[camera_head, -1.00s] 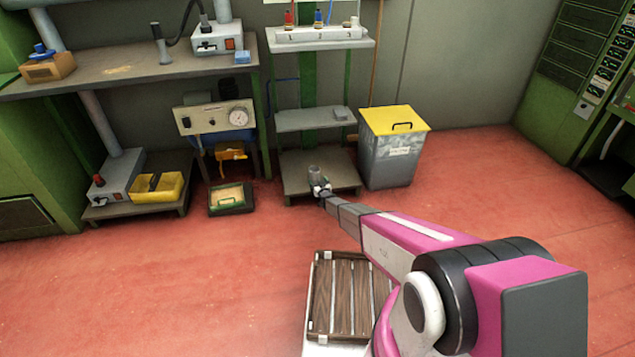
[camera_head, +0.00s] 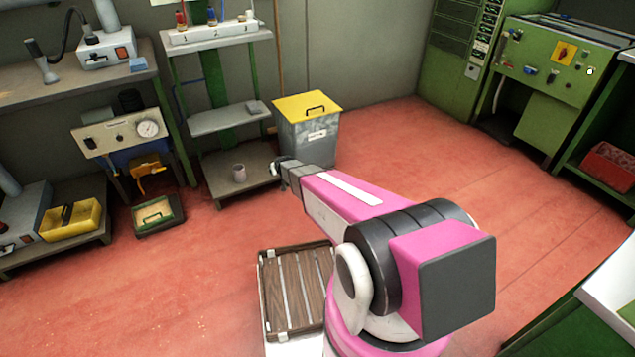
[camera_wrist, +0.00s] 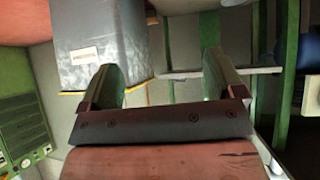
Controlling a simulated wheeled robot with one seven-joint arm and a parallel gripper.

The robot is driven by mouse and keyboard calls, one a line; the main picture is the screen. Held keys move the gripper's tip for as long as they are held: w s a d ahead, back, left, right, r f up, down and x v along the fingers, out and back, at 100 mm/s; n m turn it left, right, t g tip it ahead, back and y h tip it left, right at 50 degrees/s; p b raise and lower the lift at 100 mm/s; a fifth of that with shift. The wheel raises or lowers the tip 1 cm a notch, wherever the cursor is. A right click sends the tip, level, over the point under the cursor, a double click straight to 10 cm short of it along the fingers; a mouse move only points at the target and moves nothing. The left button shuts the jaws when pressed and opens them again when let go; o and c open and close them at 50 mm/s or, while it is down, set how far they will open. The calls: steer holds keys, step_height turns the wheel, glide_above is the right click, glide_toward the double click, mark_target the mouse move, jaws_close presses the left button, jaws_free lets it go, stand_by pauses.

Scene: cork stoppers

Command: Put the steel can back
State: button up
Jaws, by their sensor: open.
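A small grey cylinder, which looks like the steel can (camera_head: 239,173), stands upright on the low bottom shelf (camera_head: 225,195) of the rack. It is not seen in the wrist view. My gripper (camera_head: 279,170) is to the right of the can, apart from it, near the shelf's right side and in front of the grey bin. In the wrist view my gripper (camera_wrist: 163,82) shows its two fingers spread wide with nothing between them.
The grey bin with a yellow lid (camera_head: 308,130) stands right of the rack. A slatted wooden crate (camera_head: 298,285) is beside my arm. Red floor at right is clear.

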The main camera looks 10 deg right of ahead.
steer(key=s+d+r+g, duration=0.3)
steer(key=s+r, duration=0.4)
steer(key=s, duration=0.4)
steer(key=s+d+r+m+g, duration=0.1)
steer(key=s+d+r+g, duration=0.2)
steer(key=s, duration=0.9)
steer(key=s+d+r+g, duration=0.3)
steer(key=s+d+r, duration=0.1)
steer(key=s+r, duration=0.6)
steer(key=shift+s+d+r+m+g+h, duration=0.3)
steer(key=shift+s+d+r+h, duration=0.1)
steer(key=shift+s, duration=0.8)
steer(key=shift+f, duration=0.1)
